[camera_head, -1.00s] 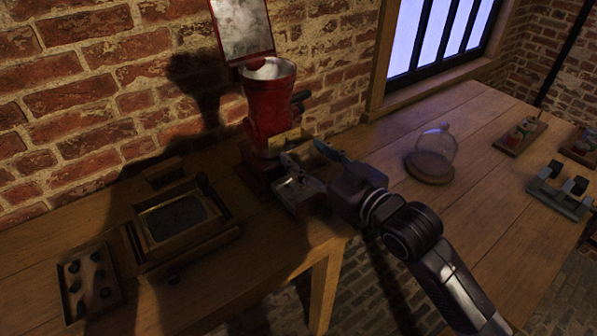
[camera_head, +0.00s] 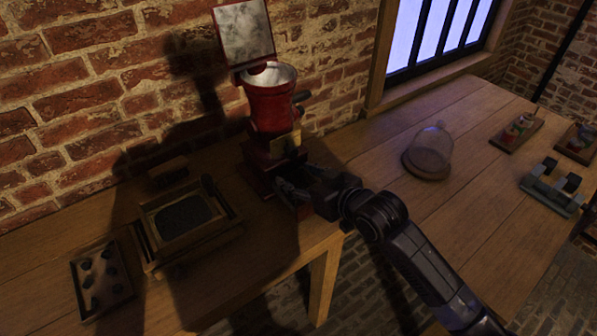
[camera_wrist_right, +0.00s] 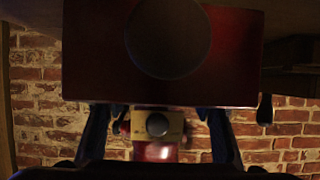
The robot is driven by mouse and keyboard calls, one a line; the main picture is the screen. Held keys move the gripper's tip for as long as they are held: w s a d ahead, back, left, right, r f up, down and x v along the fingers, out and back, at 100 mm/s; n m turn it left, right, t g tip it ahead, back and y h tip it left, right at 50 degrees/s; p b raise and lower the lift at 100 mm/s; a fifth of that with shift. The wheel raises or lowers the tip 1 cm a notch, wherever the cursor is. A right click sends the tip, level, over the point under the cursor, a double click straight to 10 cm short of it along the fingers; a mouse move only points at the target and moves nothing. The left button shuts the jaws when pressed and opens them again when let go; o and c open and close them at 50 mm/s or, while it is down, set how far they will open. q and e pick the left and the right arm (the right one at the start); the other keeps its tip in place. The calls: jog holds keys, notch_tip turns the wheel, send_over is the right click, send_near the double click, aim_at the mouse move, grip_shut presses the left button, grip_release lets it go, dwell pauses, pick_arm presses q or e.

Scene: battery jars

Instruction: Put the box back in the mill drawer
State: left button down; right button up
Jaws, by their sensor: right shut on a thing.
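The red mill (camera_head: 272,108) stands upright against the brick wall, with a pale funnel on top and a brass-coloured plate low on its body. My right gripper (camera_head: 294,194) is at the front of the mill's base, shut on the box, which is mostly hidden by the fingers in the head view. In the right wrist view the box's red face (camera_wrist_right: 225,60) with a dark round knob fills the top, between and above my fingers. The mill's brass plate (camera_wrist_right: 142,123) shows behind it. How far the box sits in the mill is hidden. My left gripper is not in view.
Left of the mill are a wooden tray of dark material (camera_head: 152,208) and a board with several dark round pieces (camera_head: 83,271). A glass dome (camera_head: 431,150) stands to the right. Racks (camera_head: 552,192) lie at far right. The table between is clear.

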jog(key=shift+f, duration=0.1)
jog(key=o, duration=0.7)
jog(key=shift+f, duration=0.1)
jog(key=o, duration=0.5)
jog(key=shift+c, duration=0.2)
jog(key=shift+r, duration=0.2)
jog(key=b+v, duration=0.1)
jog(key=v, duration=1.1)
jog(key=shift+f, duration=0.15)
